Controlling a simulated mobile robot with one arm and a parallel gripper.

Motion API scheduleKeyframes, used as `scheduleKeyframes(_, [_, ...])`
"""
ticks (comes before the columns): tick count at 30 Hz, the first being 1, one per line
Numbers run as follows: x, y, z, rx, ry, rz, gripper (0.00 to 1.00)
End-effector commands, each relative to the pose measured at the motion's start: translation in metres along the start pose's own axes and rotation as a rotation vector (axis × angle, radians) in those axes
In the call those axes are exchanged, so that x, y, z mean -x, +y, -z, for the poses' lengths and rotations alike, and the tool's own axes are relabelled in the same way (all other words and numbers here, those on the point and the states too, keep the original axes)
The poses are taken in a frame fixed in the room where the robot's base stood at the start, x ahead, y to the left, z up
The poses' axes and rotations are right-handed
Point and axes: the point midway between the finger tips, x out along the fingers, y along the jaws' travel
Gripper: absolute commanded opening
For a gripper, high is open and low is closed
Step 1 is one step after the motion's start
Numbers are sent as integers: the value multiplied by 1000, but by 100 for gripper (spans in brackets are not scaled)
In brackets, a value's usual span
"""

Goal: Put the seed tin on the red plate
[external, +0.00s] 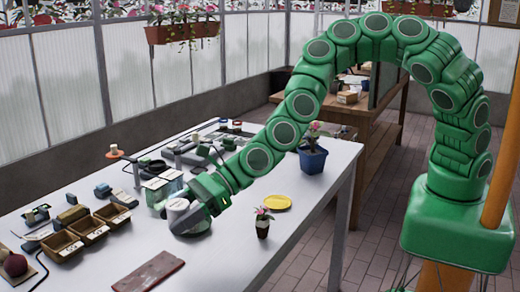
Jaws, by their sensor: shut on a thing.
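The red plate (148,272) is a flat, dark red rectangular slab lying at the near edge of the white table. My gripper (190,222) is low over the table, behind and to the right of the red plate and apart from it. It is shut on a pale grey, round tin with a whitish top, which looks like the seed tin (178,205). The fingers partly hide the tin. I cannot tell whether its bottom touches the table.
A small potted plant (263,228) and a yellow dish (277,202) stand right of my gripper, with a blue pot (313,161) behind. Brown open boxes (88,228) and several small items fill the left side. The white table (215,262) is bare right of the red plate.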

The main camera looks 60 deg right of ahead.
Motion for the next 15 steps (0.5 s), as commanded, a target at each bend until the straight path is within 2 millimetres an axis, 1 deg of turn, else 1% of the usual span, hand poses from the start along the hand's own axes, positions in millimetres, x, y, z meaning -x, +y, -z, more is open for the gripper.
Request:
scheduleKeyframes(3, [-11, -4, 2, 1, 2, 4, 25])
scheduleKeyframes(10, [-28, -8, 2, 2, -2, 3, 25])
scheduleKeyframes(15, [-42, -12, 9, 4, 6, 3, 25])
